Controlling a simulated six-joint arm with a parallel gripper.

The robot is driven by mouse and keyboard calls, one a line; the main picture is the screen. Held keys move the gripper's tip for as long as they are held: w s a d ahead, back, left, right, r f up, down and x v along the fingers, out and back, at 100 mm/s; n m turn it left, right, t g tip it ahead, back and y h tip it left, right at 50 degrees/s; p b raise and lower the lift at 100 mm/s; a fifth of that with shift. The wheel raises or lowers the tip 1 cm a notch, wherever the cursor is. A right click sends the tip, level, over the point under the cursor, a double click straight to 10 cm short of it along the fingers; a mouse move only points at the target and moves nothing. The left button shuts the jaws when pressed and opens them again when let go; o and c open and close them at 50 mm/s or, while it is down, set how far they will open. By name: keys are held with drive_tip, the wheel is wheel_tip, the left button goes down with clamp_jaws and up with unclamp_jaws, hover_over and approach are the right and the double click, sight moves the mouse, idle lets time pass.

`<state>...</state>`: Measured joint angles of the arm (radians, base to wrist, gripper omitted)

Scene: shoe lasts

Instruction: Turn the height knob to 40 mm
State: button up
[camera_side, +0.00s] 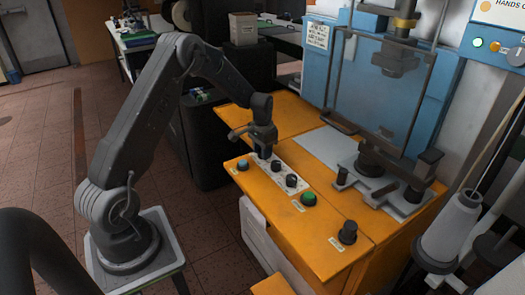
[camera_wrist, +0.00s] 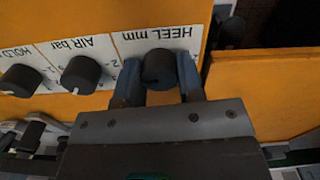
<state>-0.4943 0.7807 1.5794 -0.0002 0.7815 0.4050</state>
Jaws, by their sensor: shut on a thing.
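A black round knob (camera_wrist: 159,68) stands on a white panel (camera_wrist: 119,50) under the upside-down label "HEEL mm" in the wrist view. My gripper (camera_wrist: 160,80) is shut on this knob, one finger on each side. In the side view my gripper (camera_side: 263,151) points down at the far end of the knob row and mostly hides that knob. The knob's pointer mark and the setting it shows cannot be read. No label reading "height" is legible.
Two similar black knobs, "AIR bar" (camera_wrist: 81,74) and "HOLD" (camera_wrist: 21,80), stand beside it in the row. The orange bench also has a blue button (camera_side: 242,165), a green button (camera_side: 309,199) and a black knob (camera_side: 347,232). A blue press (camera_side: 375,80) rises behind.

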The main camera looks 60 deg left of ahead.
drive_tip(key=shift+m, duration=0.6)
drive_tip(key=o, duration=0.9)
drive_tip(key=shift+r, duration=0.15)
wheel_tip(320, 180, up, 14)
drive_tip(key=shift+f, duration=0.2)
